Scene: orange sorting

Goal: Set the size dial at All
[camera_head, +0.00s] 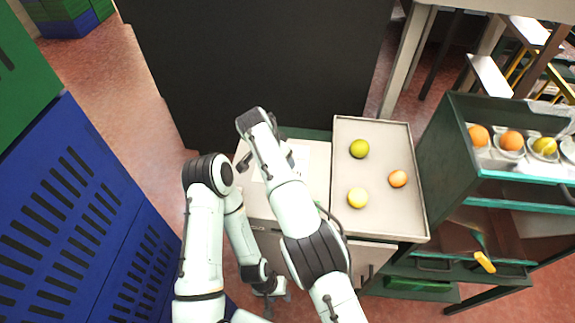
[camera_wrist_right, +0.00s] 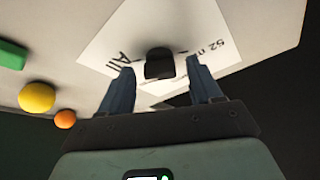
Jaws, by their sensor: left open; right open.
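The size dial (camera_wrist_right: 159,64) is a dark knob on a white label sheet (camera_wrist_right: 110,48) in the right wrist view. "All" is printed left of the knob and "52 m" to its right, both upside down or tilted. I cannot tell which mark the knob points at. My right gripper (camera_wrist_right: 161,80) is open, one finger on each side of the knob in the picture; I see no contact. In the head view my right forearm mostly hides the dial and right gripper. My left gripper (camera_head: 272,288) hangs low beside the cabinet, open and away from the dial.
A grey tray (camera_head: 375,210) holds a green, a yellow and an orange fruit, right of the dial's light cabinet top (camera_head: 315,185). A green rack (camera_head: 460,140) with more fruit stands at the right. A black panel (camera_head: 260,60) is behind; blue crates (camera_head: 80,220) stand left.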

